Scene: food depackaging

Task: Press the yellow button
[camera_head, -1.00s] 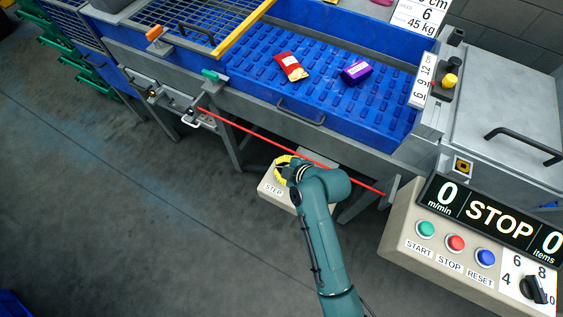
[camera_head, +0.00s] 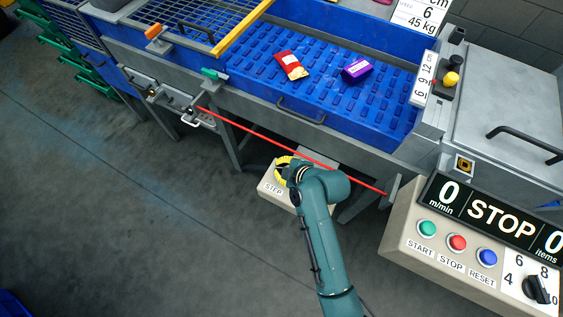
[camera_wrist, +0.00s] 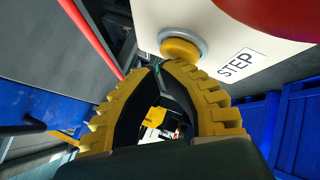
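A round yellow button (camera_wrist: 182,50) in a grey ring sits on a pale box (camera_wrist: 152,18) with a STEP label (camera_wrist: 238,63) in the wrist view. In the head view the STEP box (camera_head: 271,202) stands below the blue conveyor, and its button is hidden behind my gripper. My gripper (camera_wrist: 163,65) has yellow ribbed fingers whose tips meet, with nothing seen between them. The tips are right by the button's lower edge; I cannot tell whether they touch it. In the head view my gripper (camera_head: 282,168) is at the box's top.
A large red dome (camera_wrist: 280,12) is close to the button. A red bar (camera_head: 260,133) runs above the box. A panel (camera_head: 405,232) with green, red and blue buttons stands right. Another yellow knob (camera_head: 451,79) is on the machine. Red (camera_head: 290,65) and purple (camera_head: 356,71) packs lie on the conveyor.

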